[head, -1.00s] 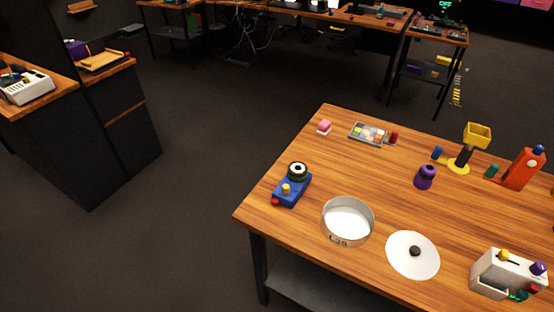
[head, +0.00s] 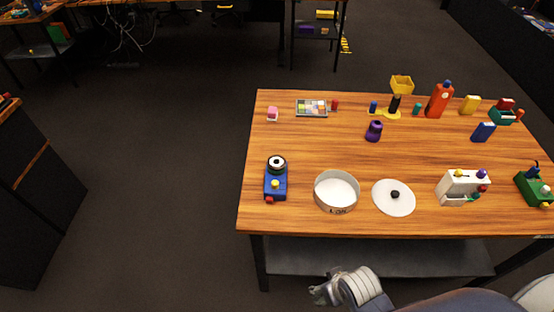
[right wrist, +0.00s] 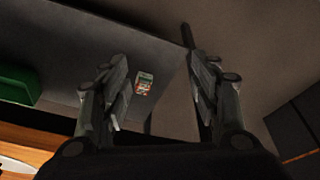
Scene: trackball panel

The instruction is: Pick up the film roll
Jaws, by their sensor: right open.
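I cannot tell for sure which thing is the film roll. A round black-and-white piece (head: 277,162) sits on a blue device at the table's left. Small upright cylinders, red (head: 335,104), blue (head: 373,107) and teal (head: 417,109), stand along the back. In the right wrist view a small light item with a reddish label (right wrist: 145,84) shows on a grey surface, between the fingers in the picture. My right gripper (head: 319,291) is low in front of the table's front edge; in the right wrist view (right wrist: 155,75) its fingers are apart and empty. My left gripper is out of view.
The wooden table (head: 320,145) carries a round white tin (head: 337,191), a white lid with a black knob (head: 393,198), a white device (head: 461,187) and an orange bottle (head: 440,100). A grey shelf (head: 380,257) lies below. Open floor is at the left.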

